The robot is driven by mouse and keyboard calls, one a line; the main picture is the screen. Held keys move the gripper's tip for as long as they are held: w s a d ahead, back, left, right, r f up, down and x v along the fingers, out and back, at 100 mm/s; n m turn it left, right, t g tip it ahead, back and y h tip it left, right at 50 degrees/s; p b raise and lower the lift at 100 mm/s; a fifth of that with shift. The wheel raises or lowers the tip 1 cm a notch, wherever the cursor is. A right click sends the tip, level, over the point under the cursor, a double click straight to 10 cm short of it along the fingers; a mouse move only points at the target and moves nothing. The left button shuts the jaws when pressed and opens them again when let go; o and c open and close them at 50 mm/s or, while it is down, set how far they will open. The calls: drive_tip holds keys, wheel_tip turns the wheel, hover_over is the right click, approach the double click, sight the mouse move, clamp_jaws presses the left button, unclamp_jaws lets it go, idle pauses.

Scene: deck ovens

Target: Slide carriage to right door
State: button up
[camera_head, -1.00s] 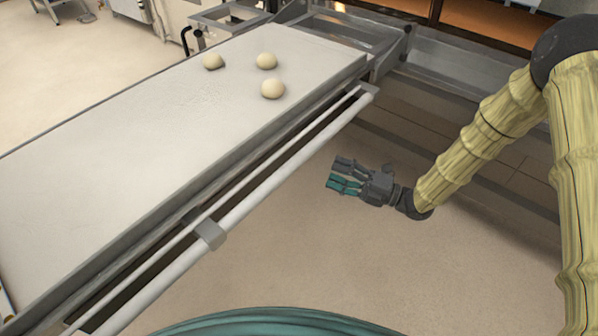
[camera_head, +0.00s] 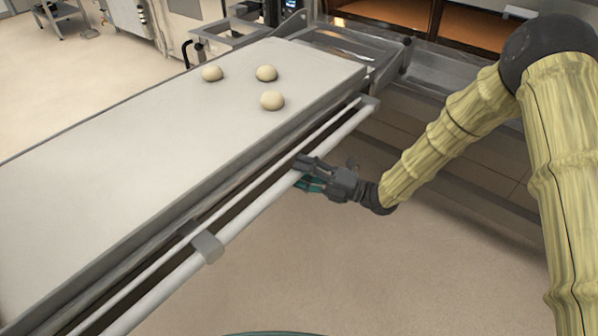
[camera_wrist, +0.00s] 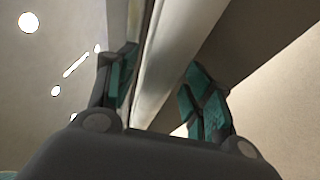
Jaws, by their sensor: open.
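The carriage (camera_head: 130,150) is a long pale flat bed with a white rail (camera_head: 250,205) along its near side. My gripper (camera_head: 303,174) is at this rail, around the middle of the visible length. In the wrist view the fingers of my gripper (camera_wrist: 160,85) are spread apart, with the pale rail (camera_wrist: 178,55) running between them. I cannot tell whether either finger touches it. The deck oven openings (camera_head: 470,30) show at the top right. I cannot tell which of them is the right door.
Three pale dough balls (camera_head: 272,100) lie on the far end of the carriage. A grey metal frame (camera_head: 395,50) stands beyond that end, below the ovens. A grey bracket (camera_head: 207,246) sits on the rail, left of my gripper. The floor (camera_head: 400,270) below the rail is clear.

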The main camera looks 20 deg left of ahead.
drive_tip(key=shift+a+r, duration=0.1)
drive_tip(key=shift+a, duration=0.3)
